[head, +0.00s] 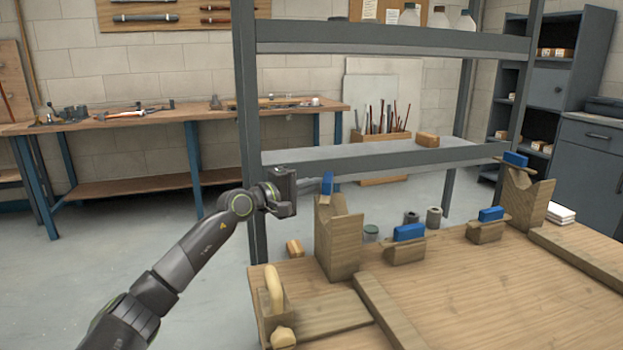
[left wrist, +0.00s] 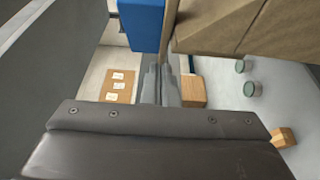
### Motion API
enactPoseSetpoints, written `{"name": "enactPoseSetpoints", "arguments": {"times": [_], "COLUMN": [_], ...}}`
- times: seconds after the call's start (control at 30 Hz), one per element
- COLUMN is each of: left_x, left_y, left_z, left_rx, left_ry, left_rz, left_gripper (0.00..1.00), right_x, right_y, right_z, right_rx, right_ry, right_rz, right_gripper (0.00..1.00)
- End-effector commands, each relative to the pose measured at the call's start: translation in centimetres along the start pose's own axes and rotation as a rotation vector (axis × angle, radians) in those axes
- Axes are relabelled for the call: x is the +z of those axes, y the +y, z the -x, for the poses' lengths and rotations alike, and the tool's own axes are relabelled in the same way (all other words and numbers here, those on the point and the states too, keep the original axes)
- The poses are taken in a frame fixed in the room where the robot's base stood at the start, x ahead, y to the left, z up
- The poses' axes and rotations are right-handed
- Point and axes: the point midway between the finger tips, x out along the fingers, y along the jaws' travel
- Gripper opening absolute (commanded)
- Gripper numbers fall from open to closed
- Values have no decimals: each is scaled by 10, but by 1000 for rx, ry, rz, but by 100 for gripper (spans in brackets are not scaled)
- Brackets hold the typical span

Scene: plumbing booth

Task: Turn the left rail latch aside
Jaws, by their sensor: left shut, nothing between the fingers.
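The left rail latch is a blue block (head: 327,185) on top of the tall notched wooden post (head: 338,245) at the left of the bench. It shows narrow, end towards me, unlike the other blue latches. My left gripper (head: 322,184) is shut and empty, its fingertips at the latch's left side. In the left wrist view the closed fingers (left wrist: 160,85) point at the gap beside the blue latch (left wrist: 141,22) and the wood (left wrist: 215,25). I cannot tell whether they touch it. My right gripper is not in view.
Another blue latch (head: 516,159) tops the right post (head: 525,195). Two lower supports with blue latches (head: 409,232) (head: 490,213) stand between. A grey shelf frame (head: 250,150) rises close behind my left gripper. The bench top (head: 490,290) is clear in the middle.

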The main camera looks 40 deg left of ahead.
Motion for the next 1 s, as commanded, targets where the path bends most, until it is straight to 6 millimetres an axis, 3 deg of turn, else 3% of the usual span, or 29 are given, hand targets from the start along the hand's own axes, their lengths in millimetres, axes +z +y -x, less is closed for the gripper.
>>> {"name": "enactPoseSetpoints", "arguments": {"times": [1.0], "left_x": [2], "left_y": [-2], "left_z": [-3], "left_rx": [1], "left_ry": [-25], "left_rz": [-1], "left_gripper": [0], "right_x": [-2], "right_y": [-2], "right_z": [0], "right_rx": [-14], "right_ry": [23], "right_rz": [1], "right_gripper": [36]}}
